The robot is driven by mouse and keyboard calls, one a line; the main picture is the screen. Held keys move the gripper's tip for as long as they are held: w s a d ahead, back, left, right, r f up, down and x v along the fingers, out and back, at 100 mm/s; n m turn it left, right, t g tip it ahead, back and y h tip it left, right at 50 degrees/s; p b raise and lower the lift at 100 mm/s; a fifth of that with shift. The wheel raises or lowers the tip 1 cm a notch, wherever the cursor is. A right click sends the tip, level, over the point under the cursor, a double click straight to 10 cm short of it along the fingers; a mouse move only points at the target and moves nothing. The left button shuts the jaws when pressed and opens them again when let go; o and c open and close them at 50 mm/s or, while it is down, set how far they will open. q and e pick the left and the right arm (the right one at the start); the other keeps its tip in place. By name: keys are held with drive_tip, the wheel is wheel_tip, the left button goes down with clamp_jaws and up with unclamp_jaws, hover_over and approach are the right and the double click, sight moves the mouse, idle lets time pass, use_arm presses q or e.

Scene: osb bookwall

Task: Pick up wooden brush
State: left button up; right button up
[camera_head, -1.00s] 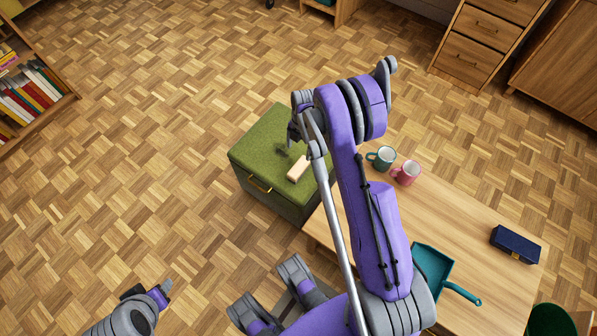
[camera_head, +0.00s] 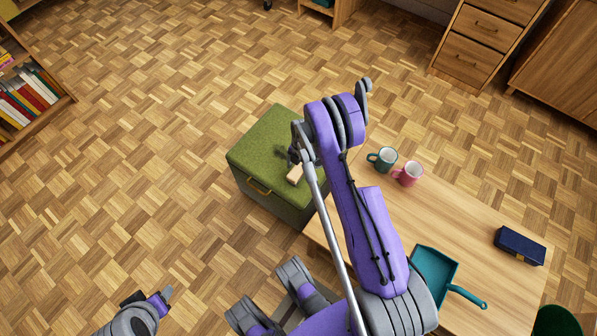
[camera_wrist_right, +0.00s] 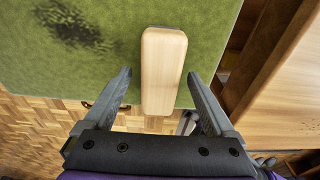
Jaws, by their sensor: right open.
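The wooden brush (camera_head: 295,174) is a pale wooden block lying on top of the green box seat (camera_head: 255,150). In the right wrist view the brush (camera_wrist_right: 163,70) lies lengthwise, its near end between the fingers. My right gripper (camera_wrist_right: 160,85) is open, with one finger on each side of the brush and a gap on both sides. In the head view my right gripper (camera_head: 296,153) is just above the brush and partly hidden by its arm. My left gripper (camera_head: 163,297) is at the lower left, far from the brush; its jaws are too small to read.
A wooden table (camera_head: 460,220) adjoins the green box on the right. It holds a teal mug (camera_head: 386,160), a pink mug (camera_head: 409,174), a teal dustpan (camera_head: 433,273) and a dark blue case (camera_head: 519,244). A bookshelf (camera_head: 30,95) stands at left. Open floor lies left of the box.

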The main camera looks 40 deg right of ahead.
sight(299, 168)
clamp_jaws()
idle(0.4)
wheel_tip(299, 168, up, 10)
drive_tip(key=shift+r+p, duration=0.1)
drive_tip(key=shift+p, duration=0.75)
